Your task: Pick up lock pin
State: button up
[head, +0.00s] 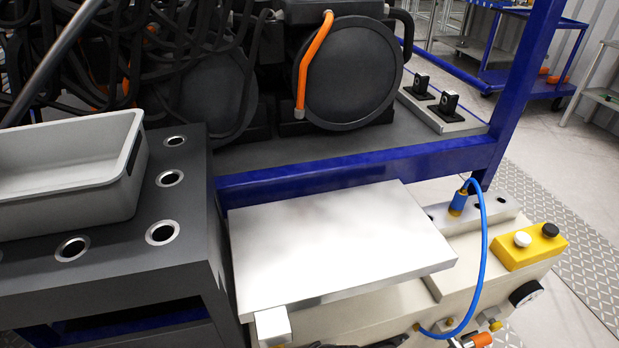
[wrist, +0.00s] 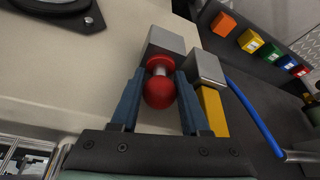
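The lock pin, seen as a red ball-shaped knob (wrist: 159,93) with a red collar and a short metal shank, sits at a grey metal block (wrist: 164,45) in the wrist view. My gripper (wrist: 160,75) has its two blue fingers on either side of the knob and collar. The fingers stand apart, with narrow gaps seeming to show beside the knob; contact cannot be made out. I cannot make out the red knob or my gripper's fingers in the head view.
A second metal block (wrist: 207,68) with a yellow part (wrist: 213,110) stands close to the right finger. In the head view, a bright metal plate (head: 330,240) lies beside a dark bench with a grey bin (head: 125,185).

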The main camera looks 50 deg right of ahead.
grip_shut()
jog(key=shift+r, duration=0.15)
jog(key=shift+r, duration=0.2)
notch_tip(320, 180, up, 3)
jog(key=shift+r+p, duration=0.2)
jog(key=shift+p, duration=0.7)
jog(key=s+a+r+p, duration=0.1)
jog(key=s+a+p, duration=0.1)
jog(key=s, duration=0.6)
jog(key=s+a+r+p, duration=0.1)
jog(key=s+a+p, duration=0.1)
jog(key=s, duration=0.7)
jog(key=shift+s+p, duration=0.25)
jog(key=shift+p, duration=0.25)
